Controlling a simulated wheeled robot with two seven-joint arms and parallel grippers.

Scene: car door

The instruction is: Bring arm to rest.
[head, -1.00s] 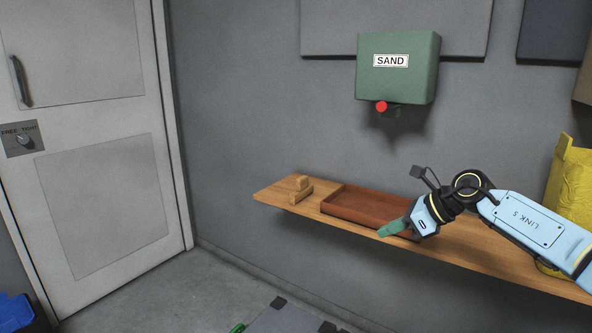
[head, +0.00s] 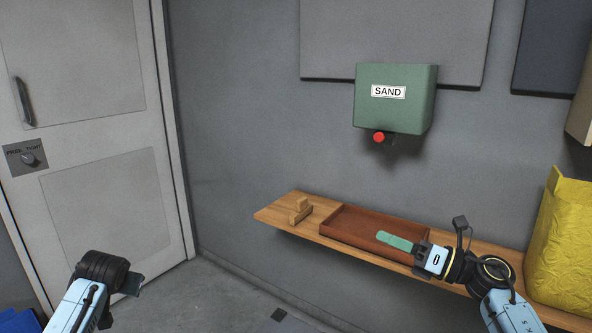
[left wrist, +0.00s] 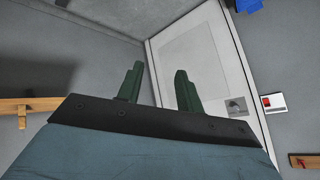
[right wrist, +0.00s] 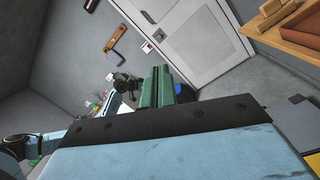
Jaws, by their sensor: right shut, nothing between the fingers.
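My right gripper (head: 395,242) is shut and empty, its green fingers together. In the head view it appears in front of the brown tray (head: 338,235), pointing left; whether it touches the tray I cannot tell. The right wrist view shows its fingers (right wrist: 158,86) side by side, facing the white door. My left arm comes in at the lower left of the head view, where its gripper is mostly hidden. In the left wrist view the left gripper's fingers (left wrist: 158,88) stand apart with nothing between them, pointing toward the door and wall.
The wooden shelf (head: 275,212) carries the tray, a small wooden block piece (head: 300,212) and a yellow sack (head: 562,245) at the right. A green SAND box (head: 395,100) with a red button hangs above. The white door (head: 95,150) is at the left. Floor between is mostly clear.

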